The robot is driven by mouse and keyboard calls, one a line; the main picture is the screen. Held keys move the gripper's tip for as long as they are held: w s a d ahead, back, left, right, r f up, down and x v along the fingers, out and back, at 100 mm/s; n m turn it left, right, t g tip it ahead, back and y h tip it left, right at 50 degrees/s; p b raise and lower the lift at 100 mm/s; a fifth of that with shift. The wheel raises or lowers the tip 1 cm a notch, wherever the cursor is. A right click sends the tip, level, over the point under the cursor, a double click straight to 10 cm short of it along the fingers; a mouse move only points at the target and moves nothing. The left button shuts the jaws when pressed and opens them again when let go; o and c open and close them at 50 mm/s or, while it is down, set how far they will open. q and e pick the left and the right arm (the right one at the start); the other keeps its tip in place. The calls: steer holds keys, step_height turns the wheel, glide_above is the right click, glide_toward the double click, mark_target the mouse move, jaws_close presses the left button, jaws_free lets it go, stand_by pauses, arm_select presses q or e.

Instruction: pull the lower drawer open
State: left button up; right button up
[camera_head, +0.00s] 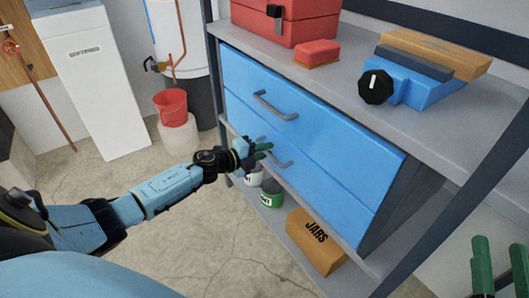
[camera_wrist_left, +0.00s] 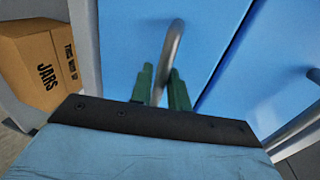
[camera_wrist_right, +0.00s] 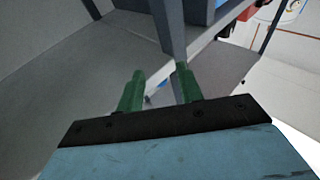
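The lower drawer (camera_head: 335,190) is the lower blue front of a two-drawer unit in the shelf. It looks flush with the upper drawer (camera_head: 315,112). Its grey bar handle (camera_head: 283,163) is partly hidden by my left gripper (camera_head: 264,150). In the left wrist view the handle (camera_wrist_left: 171,50) runs between the green fingers of my left gripper (camera_wrist_left: 160,88), which look closed around it. My right gripper (camera_wrist_right: 158,88) is open and empty, away from the drawers at the lower right of the head view (camera_head: 498,268).
A cardboard jars box (camera_head: 315,241) and cans (camera_head: 271,193) stand on the shelf below the drawers. A red toolbox (camera_head: 285,22), a red block (camera_head: 317,54) and a blue device with a black knob (camera_head: 375,87) are on top. The floor (camera_head: 200,240) before the drawers is clear.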

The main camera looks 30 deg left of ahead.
arm_select(q)
steer(key=shift+w, duration=0.1)
jaws_close()
stand_by(0.3)
